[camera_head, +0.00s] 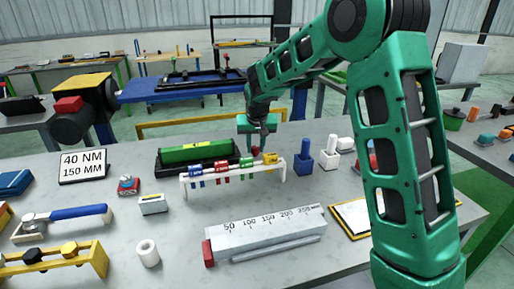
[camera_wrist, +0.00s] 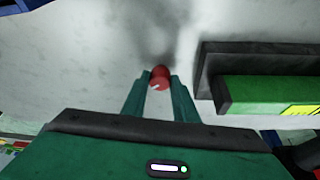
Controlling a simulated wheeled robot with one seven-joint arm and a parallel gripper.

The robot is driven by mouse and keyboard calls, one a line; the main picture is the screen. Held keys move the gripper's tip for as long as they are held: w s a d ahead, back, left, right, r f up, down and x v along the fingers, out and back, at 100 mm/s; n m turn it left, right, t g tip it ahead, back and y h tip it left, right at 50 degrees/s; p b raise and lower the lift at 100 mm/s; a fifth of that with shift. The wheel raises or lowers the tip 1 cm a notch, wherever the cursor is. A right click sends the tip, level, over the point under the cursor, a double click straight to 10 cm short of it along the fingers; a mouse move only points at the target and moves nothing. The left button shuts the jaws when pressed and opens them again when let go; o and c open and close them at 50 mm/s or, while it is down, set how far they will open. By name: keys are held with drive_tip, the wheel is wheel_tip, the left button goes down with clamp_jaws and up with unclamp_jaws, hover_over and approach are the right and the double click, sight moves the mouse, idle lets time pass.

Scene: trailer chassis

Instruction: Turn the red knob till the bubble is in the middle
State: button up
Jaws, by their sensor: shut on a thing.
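The red knob (camera_wrist: 159,72) shows between the fingertips in the wrist view, with a small white mark on it. In the head view the knob (camera_head: 256,150) is a small red spot under my gripper (camera_head: 257,142). My green gripper (camera_wrist: 159,80) points down and is shut on the knob, one finger on each side. A green level (camera_head: 197,152) lies on a black base beside the knob, to its left in the head view. In the wrist view the level (camera_wrist: 262,92) is at the right, its yellow-green window partly cut off. I cannot make out the bubble.
A white rack (camera_head: 233,173) with coloured clips stands just in front of the level and knob. Blue (camera_head: 303,163) and white (camera_head: 329,158) blocks stand close to the right. A long grey scale bar (camera_head: 265,232) lies nearer the front edge.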

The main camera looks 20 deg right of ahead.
drive_tip(key=m, duration=0.2)
drive_tip(key=m+h, duration=0.1)
drive_tip(key=m+g+h, duration=0.1)
drive_tip(key=m, duration=0.1)
drive_tip(key=shift+w+a+r+m, duration=0.1)
drive_tip(key=shift+w+a+m, duration=0.15)
drive_tip(key=shift+m, duration=0.05)
drive_tip(key=m+g+h, duration=0.1)
drive_tip(key=m, duration=0.3)
drive_tip(key=shift+w+a+m, duration=0.1)
drive_tip(key=shift+m, duration=0.3)
drive_tip(key=shift+g, duration=0.3)
drive_tip(key=o, duration=0.9)
drive_tip(key=shift+o, duration=0.6)
